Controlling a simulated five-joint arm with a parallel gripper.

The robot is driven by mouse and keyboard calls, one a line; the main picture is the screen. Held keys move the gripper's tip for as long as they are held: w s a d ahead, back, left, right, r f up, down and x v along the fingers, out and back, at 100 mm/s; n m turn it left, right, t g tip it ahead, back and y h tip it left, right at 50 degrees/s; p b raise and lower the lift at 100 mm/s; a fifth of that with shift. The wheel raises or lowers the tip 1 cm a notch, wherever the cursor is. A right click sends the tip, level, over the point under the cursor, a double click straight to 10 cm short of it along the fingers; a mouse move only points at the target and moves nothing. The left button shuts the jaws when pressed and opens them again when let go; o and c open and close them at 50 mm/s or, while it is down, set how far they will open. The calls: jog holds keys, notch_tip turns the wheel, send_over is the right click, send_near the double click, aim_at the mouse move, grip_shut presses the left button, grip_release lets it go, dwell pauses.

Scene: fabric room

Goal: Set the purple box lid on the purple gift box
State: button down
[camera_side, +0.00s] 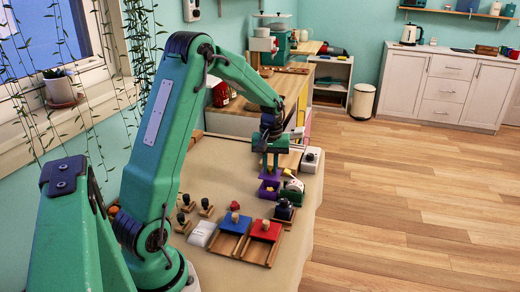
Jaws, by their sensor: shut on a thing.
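My gripper (270,166) points down over the far part of the cloth-covered table. It is shut on the purple box lid (270,176), which shows small just below the fingers. The purple gift box (268,191) stands on the table right below the lid. The lid looks close above the box; I cannot tell whether they touch. The fingers partly hide the lid, and the inside of the box is not visible.
A dark green item with a white and yellow part (292,186) stands close to the right. A dark stamp-like item (284,210), blue tray (236,223) and red tray (266,230) lie nearer. Several dark-knobbed stamps (187,203) stand left. A white device (311,160) is behind right.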

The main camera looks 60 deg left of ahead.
aim_at(270, 169)
jog(key=shift+f, duration=2)
jog(key=shift+f, duration=0.15)
jog(key=c, duration=1.3)
grip_release()
jog(key=shift+c, duration=0.2)
notch_tip(270, 169, up, 12)
jog(key=shift+r, duration=0.1)
